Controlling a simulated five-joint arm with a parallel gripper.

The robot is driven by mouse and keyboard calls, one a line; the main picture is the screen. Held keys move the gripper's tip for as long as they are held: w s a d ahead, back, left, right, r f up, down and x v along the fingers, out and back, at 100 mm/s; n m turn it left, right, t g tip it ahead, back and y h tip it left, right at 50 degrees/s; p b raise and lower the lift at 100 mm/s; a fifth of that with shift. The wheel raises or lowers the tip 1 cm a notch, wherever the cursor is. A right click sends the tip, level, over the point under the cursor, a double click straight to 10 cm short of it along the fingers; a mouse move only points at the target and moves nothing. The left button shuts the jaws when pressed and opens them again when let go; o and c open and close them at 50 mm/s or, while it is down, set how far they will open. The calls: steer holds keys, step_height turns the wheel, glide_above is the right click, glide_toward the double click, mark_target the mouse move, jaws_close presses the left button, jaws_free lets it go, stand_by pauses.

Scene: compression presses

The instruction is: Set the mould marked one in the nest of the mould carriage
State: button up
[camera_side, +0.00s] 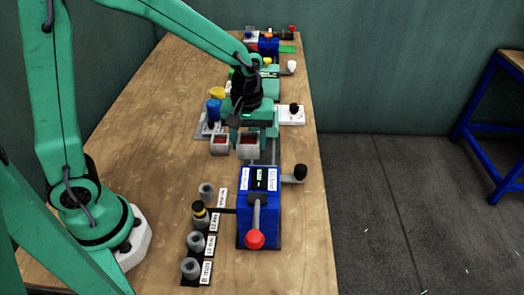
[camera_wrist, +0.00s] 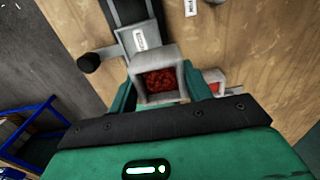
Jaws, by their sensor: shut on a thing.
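A grey square mould (camera_side: 249,152) with red granules inside is held between the fingers of my gripper (camera_side: 252,135). In the wrist view this mould (camera_wrist: 158,62) sits between the green fingers of my gripper (camera_wrist: 160,92), its open top facing the camera. The grey mould carriage (camera_wrist: 138,40) with a white label lies right against the held mould in that view. Whether the mould rests in the nest or hangs just above it cannot be told. A second grey mould (camera_side: 219,150) with red contents stands to the left. No number is readable on either mould.
The blue press (camera_side: 258,215) with a red-knobbed lever stands in front of the carriage. Several grey cylinders stand on a labelled dark strip (camera_side: 204,246) left of it. Yellow and blue pots (camera_side: 214,108) stand behind left. Bare wood is free at the table's left.

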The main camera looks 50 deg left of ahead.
steer(key=shift+w+d, duration=0.35)
steer(key=shift+d, duration=0.45)
steer(key=shift+w+d, duration=0.35)
steer(key=shift+d, duration=0.4)
steer(key=shift+f, duration=0.2)
steer(key=shift+f, duration=2.8)
steer(key=shift+f, duration=0.75)
steer(key=o, duration=1.2)
step_height(320, 180, up, 8)
steer(key=shift+f, duration=0.1)
